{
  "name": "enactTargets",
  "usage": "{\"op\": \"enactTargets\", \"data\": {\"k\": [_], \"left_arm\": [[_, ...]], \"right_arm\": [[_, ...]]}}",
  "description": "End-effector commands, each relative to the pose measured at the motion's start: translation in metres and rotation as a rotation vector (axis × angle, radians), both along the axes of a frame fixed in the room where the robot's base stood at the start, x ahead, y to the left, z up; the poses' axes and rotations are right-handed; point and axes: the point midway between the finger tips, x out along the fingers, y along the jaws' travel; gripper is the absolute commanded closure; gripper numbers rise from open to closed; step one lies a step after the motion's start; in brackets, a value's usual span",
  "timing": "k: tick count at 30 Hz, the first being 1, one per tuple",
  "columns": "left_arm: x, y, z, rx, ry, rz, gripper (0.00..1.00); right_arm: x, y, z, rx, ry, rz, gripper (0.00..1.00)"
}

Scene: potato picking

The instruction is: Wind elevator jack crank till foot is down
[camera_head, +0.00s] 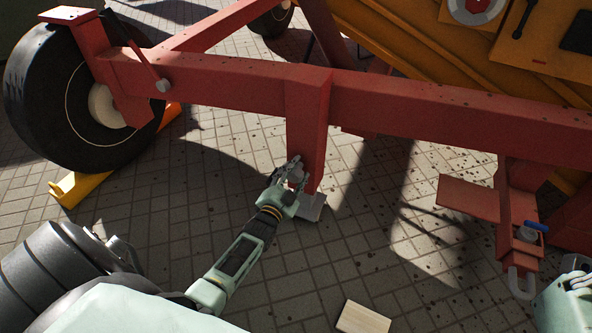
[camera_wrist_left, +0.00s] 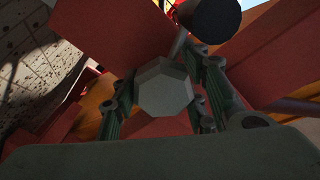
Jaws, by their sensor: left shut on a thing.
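The elevator's jack is a red square post (camera_head: 307,120) hanging from the long red beam. A grey foot plate (camera_head: 313,208) shows at its lower end, partly behind my gripper; I cannot tell whether it touches the paving. My left gripper (camera_head: 296,172) is at the lower front of the post, shut on the grey crank knob. In the left wrist view the eight-sided knob (camera_wrist_left: 165,88) sits between the fingers, with a black round end (camera_wrist_left: 212,17) beyond it. The crank's arm is mostly hidden. Part of my right arm shows at the lower right edge; its fingers are not clear.
A large black wheel (camera_head: 45,115) stands at the left, with a yellow chock (camera_head: 80,187) at it. A red hitch with a grey loop (camera_head: 522,285) is at the right. A pale wooden block (camera_head: 363,317) lies on the paving near me. Paving between is clear.

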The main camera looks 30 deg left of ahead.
Motion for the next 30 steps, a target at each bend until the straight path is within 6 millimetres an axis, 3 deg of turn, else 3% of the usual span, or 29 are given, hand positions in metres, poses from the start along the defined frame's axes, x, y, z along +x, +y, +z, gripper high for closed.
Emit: {"op": "enactTargets", "data": {"k": [18, 30], "left_arm": [[0.0004, -0.0035, -0.0040, 0.555, 0.090, -0.006, 1.00], [0.0000, -0.0027, -0.0049, 0.766, 0.124, -0.007, 1.00]], "right_arm": [[-0.0002, -0.0004, -0.0050, 0.002, 0.020, 0.002, 1.00], [0.0009, 0.0007, -0.0011, -0.002, 0.004, 0.001, 1.00]]}}
